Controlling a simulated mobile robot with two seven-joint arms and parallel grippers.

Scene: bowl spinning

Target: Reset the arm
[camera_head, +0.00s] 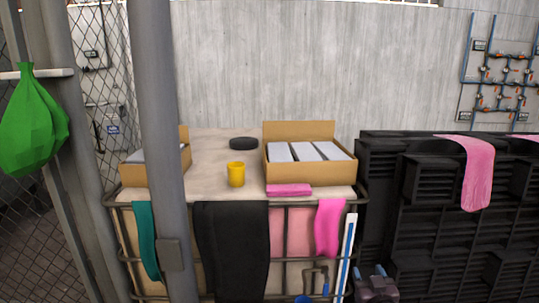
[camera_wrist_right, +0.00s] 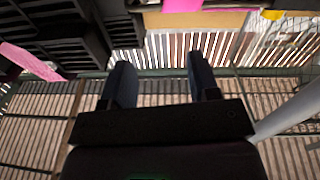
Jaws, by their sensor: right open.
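My right gripper (camera_head: 371,271) shows small at the bottom of the head view, right of centre. It is low in front of the gap between the table's right end and the black crates. In the right wrist view its two dark fingers (camera_wrist_right: 159,62) stand wide apart with nothing between them. Slatted flooring or panelling shows beyond them. My left gripper is in neither view.
A cloth-hung table (camera_head: 212,150) carries a yellow cup (camera_head: 236,175), a black round object (camera_head: 243,143) and an open carton (camera_head: 313,177). Black crates (camera_head: 400,235) stand right. A grey post (camera_head: 158,110) and green bag (camera_head: 32,125) are left.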

